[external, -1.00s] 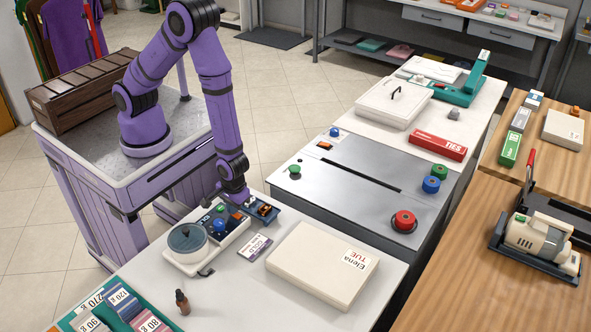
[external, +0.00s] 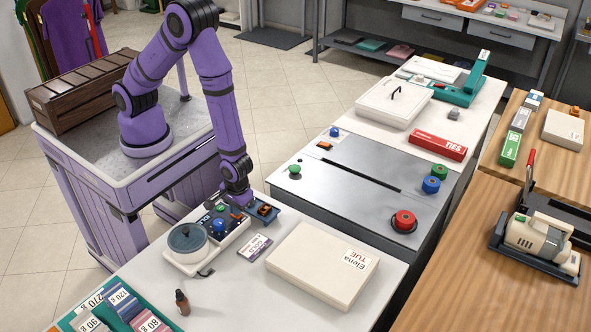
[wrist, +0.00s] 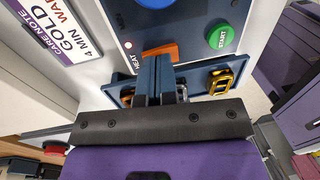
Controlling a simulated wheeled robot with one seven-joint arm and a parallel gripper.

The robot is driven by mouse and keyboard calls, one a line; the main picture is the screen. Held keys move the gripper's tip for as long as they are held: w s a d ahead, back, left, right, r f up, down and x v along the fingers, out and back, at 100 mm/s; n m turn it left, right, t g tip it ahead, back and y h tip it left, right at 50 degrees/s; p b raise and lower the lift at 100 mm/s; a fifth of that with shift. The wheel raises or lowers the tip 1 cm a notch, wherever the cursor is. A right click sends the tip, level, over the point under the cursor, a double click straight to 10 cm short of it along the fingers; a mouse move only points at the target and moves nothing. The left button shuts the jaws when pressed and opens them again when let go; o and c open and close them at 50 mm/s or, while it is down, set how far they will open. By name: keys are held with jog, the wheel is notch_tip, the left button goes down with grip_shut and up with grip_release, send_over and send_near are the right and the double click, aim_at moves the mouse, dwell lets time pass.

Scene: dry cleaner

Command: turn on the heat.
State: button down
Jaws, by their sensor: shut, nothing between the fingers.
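The control panel with the orange HEAT rocker switch (wrist: 160,50) shows in the wrist view. A small pale light (wrist: 127,45) beside the HEAT label looks lit. A green START button (wrist: 219,37) and part of a blue knob (wrist: 146,6) are on the same panel. My gripper (wrist: 158,72) is shut and empty, with its fingertips right at the near edge of the orange switch. I cannot tell whether they touch it. In the external view my gripper (external: 236,205) is low over the panel, beside the round grey-lidded pot (external: 187,240).
A small blue tray (wrist: 195,92) with a gold item (wrist: 220,80) lies close to my fingers. A GOLD care note (external: 255,247) and a white box labelled Elena TUE (external: 315,270) lie to the right. A brown bottle (external: 182,302) stands at the front.

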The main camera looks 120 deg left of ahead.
jog(key=shift+r, duration=0.1)
notch_tip(320, 180, up, 14)
jog(key=s, duration=0.1)
jog(key=shift+s, duration=0.35)
dwell(0.7)
notch_tip(320, 180, up, 11)
jog(key=s+m+t, duration=0.2)
jog(key=s+m, duration=0.1)
jog(key=m, duration=0.2)
jog(key=s+a+r+m+t, duration=0.1)
jog(key=s+r+m+t, duration=0.3)
jog(key=s+r+m, duration=0.9)
jog(key=s+r, duration=0.5)
jog(key=s, duration=0.1)
jog(key=shift+r+t, duration=0.3)
jog(key=shift+t, duration=0.1)
dwell(1.1)
